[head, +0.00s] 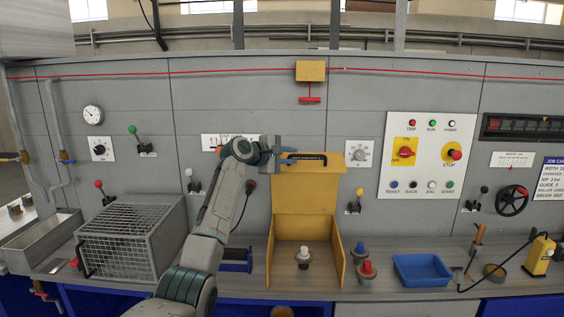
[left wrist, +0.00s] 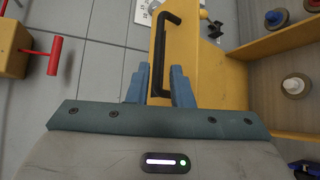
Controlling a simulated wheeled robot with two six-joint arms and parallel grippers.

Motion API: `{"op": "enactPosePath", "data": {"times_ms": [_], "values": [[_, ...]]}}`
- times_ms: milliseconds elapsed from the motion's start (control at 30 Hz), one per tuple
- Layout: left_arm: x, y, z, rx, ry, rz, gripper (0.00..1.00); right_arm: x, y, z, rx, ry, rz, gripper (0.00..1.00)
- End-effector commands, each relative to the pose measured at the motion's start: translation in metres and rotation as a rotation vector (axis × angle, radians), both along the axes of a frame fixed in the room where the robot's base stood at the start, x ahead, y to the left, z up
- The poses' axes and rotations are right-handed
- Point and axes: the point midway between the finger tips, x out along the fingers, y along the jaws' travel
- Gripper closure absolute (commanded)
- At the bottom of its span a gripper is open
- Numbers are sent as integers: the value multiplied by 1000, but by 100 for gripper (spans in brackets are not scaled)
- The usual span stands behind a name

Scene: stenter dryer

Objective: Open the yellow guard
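The yellow guard (head: 310,193) stands at the middle of the bench against the grey panel. Its upper front is a yellow plate; below it the front is open between two side walls, and a white-topped knob (head: 303,252) shows inside. A black bar handle (head: 308,156) is on the upper plate; it also shows in the left wrist view (left wrist: 163,45). My left gripper (head: 291,156) is at the handle's left end. In the left wrist view its blue fingers (left wrist: 161,80) lie on either side of the bar's near end, with a gap visible. My right gripper is out of view.
A yellow box with a red T-handle (head: 310,99) hangs above the guard. Knobs with blue and red tops (head: 367,270) and a blue tray (head: 422,270) stand right of it. A wire-mesh cage (head: 130,235) stands left. The control panel (head: 428,155) is at right.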

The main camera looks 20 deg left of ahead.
Motion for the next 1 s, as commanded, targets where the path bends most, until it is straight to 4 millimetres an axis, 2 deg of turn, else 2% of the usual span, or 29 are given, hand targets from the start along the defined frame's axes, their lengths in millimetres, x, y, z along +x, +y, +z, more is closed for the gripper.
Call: {"op": "enactPosePath", "data": {"times_ms": [100, 300, 767, 867, 967, 1000], "values": [[-13, 8, 1, 2, -2, 1, 80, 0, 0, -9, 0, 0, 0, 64], [-25, 15, 6, 0, 0, 0, 80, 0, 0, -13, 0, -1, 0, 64], [-26, 15, 6, 1, 2, 0, 80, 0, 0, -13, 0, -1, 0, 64], [-29, 14, -8, 25, 7, -4, 80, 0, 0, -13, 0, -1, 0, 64], [-38, 10, -46, 100, 18, -15, 80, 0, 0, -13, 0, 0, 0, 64], [-44, 7, -67, 143, 24, -23, 80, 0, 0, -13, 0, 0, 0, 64]]}}
